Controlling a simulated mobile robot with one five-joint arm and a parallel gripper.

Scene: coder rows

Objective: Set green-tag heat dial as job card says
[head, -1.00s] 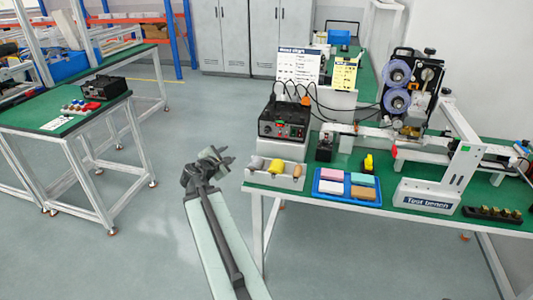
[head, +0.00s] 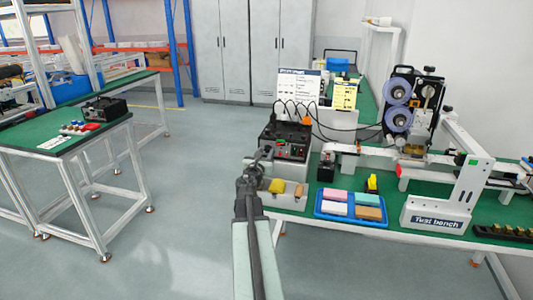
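The black control box (head: 285,138) stands on a light stand at the left end of the right-hand green bench. My gripper (head: 262,153) is at the bench's left end, just in front of the box's lower left in the picture. It seems apart from the box, and I cannot tell whether its fingers are open.
A grey holder (head: 285,201) with handles and a blue tray (head: 349,219) of coloured blocks lie on the bench. The test bench frame (head: 438,212) and a reel machine (head: 411,108) stand right. A second green table (head: 60,137) is at left, with clear floor between.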

